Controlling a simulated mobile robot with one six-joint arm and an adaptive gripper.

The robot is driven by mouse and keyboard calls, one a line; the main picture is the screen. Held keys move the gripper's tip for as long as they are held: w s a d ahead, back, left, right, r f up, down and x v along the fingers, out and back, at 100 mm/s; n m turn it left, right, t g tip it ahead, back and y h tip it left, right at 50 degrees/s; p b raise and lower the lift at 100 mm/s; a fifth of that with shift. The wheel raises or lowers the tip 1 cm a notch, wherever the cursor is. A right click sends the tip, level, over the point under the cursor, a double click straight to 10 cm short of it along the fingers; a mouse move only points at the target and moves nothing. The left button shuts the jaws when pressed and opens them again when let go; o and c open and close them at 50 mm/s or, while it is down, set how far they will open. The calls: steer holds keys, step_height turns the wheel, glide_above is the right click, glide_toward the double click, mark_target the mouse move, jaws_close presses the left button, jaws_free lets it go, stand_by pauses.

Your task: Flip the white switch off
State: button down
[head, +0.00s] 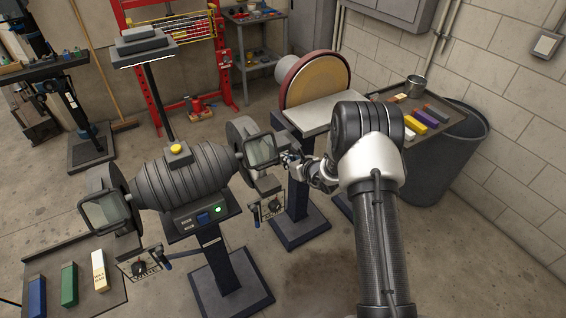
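A pale switch box (545,44) with a lighter plate is on the block wall at the far upper right; its lever position is too small to tell. A bench grinder (185,175) on a pedestal has a yellow button (177,150) on top. Its front panel shows a blue switch (204,218) and a lit green-white round light (218,210). I cannot tell which switch is the white one. My gripper (287,157) is beside the grinder's right eye shield, far from the wall box. Its fingers are too small and partly hidden to show whether it is open.
A disc sander (314,85) with a flat table stands behind my arm. A bench with coloured bars (428,119) and a metal cup (415,85) is at right, beside a grey bin (470,150). A tray with bars (98,270) is at lower left. Floor at lower right is clear.

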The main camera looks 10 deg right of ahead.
steer(key=shift+w+d+r, duration=0.15)
steer(key=shift+d+r, duration=0.35)
steer(key=shift+r, duration=0.2)
